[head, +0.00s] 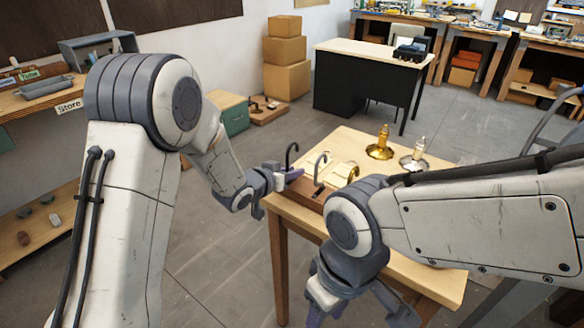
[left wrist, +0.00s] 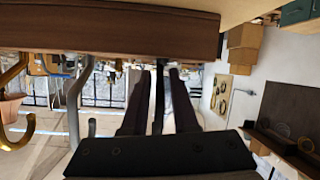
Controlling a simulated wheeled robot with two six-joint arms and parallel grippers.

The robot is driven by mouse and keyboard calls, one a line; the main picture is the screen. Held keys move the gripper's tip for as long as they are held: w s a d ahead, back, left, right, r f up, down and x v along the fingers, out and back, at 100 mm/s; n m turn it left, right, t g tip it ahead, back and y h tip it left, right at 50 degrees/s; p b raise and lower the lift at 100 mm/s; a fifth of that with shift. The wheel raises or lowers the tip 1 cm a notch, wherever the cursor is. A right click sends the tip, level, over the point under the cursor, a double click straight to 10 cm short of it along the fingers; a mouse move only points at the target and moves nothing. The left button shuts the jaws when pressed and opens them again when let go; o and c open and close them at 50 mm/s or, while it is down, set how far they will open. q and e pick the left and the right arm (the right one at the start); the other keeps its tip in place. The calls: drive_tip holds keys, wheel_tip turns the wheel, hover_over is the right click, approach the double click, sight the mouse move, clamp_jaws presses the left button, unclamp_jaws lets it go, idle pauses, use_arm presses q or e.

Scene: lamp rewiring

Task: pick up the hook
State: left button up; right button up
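Three hooks stand along a dark wooden block (head: 305,197) on the table: a black hook (head: 289,152), a grey hook (head: 319,168) and a brass one (head: 352,171). My left gripper (head: 289,176) is at the black hook. In the left wrist view, the black hook (left wrist: 159,95) passes between the two dark fingers of my left gripper (left wrist: 160,90), with narrow gaps on both sides. The grey hook (left wrist: 75,95) and brass hook (left wrist: 17,132) are left of the fingers there. My right gripper (head: 327,305) hangs low near the table's front, its fingertips partly cut off.
The wooden table (head: 440,283) also bears a brass lamp base (head: 379,152) and a silver lamp base (head: 414,162) at its back. My right arm covers much of the table's right side. A black desk (head: 345,85) and stacked boxes (head: 285,80) stand behind, across open floor.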

use_arm(q)
drive_tip(key=shift+x, duration=1.5)
clamp_jaws()
wheel_tip(320, 180, up, 10)
drive_tip(key=p, duration=0.1)
